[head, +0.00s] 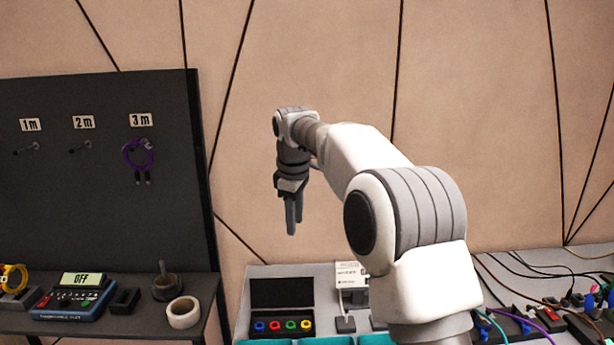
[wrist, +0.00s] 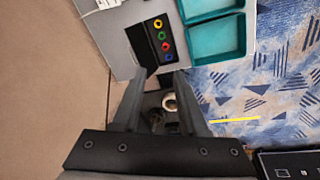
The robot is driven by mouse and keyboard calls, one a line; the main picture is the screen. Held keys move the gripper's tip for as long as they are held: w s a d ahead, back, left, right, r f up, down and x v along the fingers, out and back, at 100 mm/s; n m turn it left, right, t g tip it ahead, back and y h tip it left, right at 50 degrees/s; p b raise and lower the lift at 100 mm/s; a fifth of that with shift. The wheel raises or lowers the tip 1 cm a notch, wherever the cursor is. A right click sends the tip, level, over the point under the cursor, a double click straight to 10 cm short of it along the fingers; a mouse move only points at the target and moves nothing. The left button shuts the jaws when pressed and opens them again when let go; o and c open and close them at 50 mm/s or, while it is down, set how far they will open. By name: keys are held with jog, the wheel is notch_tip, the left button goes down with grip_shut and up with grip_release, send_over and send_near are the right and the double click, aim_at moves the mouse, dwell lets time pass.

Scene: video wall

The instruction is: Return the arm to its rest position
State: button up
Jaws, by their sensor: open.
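My gripper (head: 292,214) hangs fingers-down at the end of my raised, bent arm in the middle of the head view. It stands well above the tables, in front of the panelled wall. In the wrist view my gripper (wrist: 158,100) has its two dark fingers spread, with nothing held between them. White and dark round items show far below, between the fingers.
A dark pegboard (head: 95,180) at left holds a purple cable (head: 138,156) on the 3 m hook. Below it are a blue device reading OFF (head: 75,297) and a white tape roll (head: 183,313). Teal trays (wrist: 218,65) and a box with coloured rings (head: 282,308) lie below.

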jog(key=s+d+r+m+t, duration=0.1)
jog(key=s+d+r+m, duration=0.4)
jog(key=s, duration=0.5)
jog(key=s+d+r+m+t, duration=0.1)
jog(key=s+d+r+m, duration=0.1)
jog(key=s+d, duration=0.55)
jog(key=s+d+f+m, duration=0.2)
jog(key=s+f+m, duration=0.1)
jog(key=s, duration=0.6)
jog(key=s+d+f+m+t, duration=0.1)
jog(key=s+f, duration=0.4)
jog(key=s, duration=0.5)
jog(key=d+m, duration=0.1)
jog(key=m, duration=0.1)
jog(key=shift+s+m, duration=0.3)
jog(key=shift+m, duration=0.1)
jog(key=shift+d+f, duration=0.1)
dwell(3.7)
